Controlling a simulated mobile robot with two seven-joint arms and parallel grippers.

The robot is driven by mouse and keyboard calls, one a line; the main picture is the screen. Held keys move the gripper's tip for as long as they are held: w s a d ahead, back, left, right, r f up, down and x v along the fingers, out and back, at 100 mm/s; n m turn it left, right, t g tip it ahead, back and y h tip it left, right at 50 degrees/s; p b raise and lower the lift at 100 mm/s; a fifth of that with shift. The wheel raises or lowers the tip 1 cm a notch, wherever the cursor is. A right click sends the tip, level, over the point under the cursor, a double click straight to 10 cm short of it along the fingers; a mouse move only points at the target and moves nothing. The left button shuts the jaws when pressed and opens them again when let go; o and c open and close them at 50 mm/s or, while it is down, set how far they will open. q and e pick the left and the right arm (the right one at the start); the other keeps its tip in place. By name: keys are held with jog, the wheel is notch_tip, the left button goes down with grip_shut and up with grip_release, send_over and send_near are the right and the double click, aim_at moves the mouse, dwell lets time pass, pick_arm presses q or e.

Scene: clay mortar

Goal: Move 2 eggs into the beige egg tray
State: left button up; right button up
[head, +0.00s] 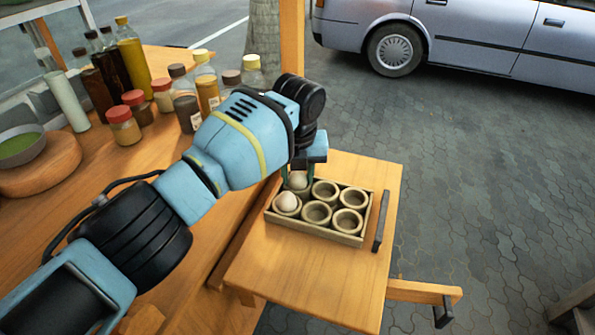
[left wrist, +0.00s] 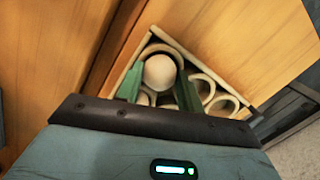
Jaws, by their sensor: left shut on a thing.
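The beige egg tray (head: 338,234) stands on a small wooden side board and has several round cups. One egg (head: 288,201) sits in the tray's near left cup. A second egg (head: 298,180) is at the far left cup, between the fingers of my left gripper (head: 299,176). In the left wrist view, my left gripper (left wrist: 158,88) has its green fingers on both sides of this egg (left wrist: 160,72), over a cup. I cannot tell whether the egg rests on the cup's bottom. The other cups in view look empty. My right gripper is not in view.
The side board (head: 310,280) has a dark handle (head: 380,221) on its right. Several bottles and jars (head: 130,55) and a bowl (head: 20,145) stand on the wooden counter at the left. A parked car (head: 470,40) is on the paving behind.

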aim_at(298, 177)
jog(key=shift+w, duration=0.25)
pick_arm(q)
jog(key=o, duration=0.7)
jog(key=shift+o, duration=0.2)
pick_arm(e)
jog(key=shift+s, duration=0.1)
pick_arm(q)
jog(key=shift+f, duration=0.1)
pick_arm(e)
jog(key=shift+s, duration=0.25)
pick_arm(q)
jog(key=r, duration=0.5)
jog(key=s+r, duration=0.1)
jog(key=r, duration=0.1)
jog(key=shift+r+p, duration=0.25)
jog(key=shift+p, duration=0.1)
jog(key=shift+r, duration=0.2)
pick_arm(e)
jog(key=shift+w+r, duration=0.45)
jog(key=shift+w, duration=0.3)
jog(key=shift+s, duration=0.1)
